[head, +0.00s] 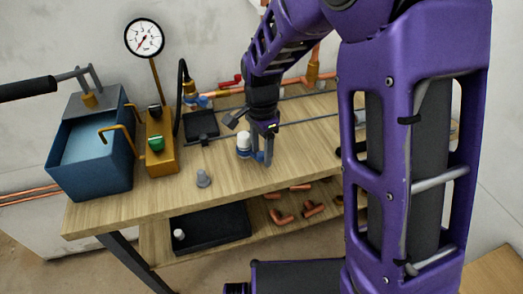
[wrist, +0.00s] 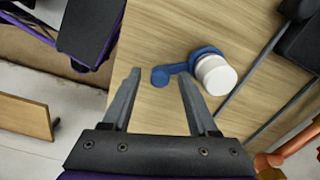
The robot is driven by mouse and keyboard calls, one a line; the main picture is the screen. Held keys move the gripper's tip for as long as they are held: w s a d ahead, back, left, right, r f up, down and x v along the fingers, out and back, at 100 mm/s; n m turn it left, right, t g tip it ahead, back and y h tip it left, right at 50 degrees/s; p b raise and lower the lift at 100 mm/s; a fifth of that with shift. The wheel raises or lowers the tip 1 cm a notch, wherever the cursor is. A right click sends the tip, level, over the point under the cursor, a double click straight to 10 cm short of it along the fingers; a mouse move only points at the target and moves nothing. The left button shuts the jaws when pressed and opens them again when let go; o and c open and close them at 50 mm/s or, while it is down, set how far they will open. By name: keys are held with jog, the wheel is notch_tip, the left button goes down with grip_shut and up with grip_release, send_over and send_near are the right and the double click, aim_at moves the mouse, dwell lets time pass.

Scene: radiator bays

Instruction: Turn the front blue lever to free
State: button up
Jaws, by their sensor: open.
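A blue lever (wrist: 180,68) with a round blue end sits at a white cylindrical cap (wrist: 214,73) on the wooden bench. In the head view the white cap (head: 243,141) stands near the bench middle, with part of the blue lever (head: 259,157) beside it. My gripper (wrist: 160,77) is open. In the wrist view the lever's round end appears between its two fingertips, with the cap outside the right finger. In the head view my gripper (head: 268,153) points down at the lever and partly hides it. I cannot tell whether the fingers touch it.
A blue tank (head: 90,155) with a pump handle, a brass block with a green knob (head: 155,143) and a gauge (head: 144,38) stand at left. A grey peg (head: 203,178) stands near the front edge. Pipes with a red lever (head: 231,81) run behind. Copper fittings (head: 313,209) lie below.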

grip_shut()
dwell(1.4)
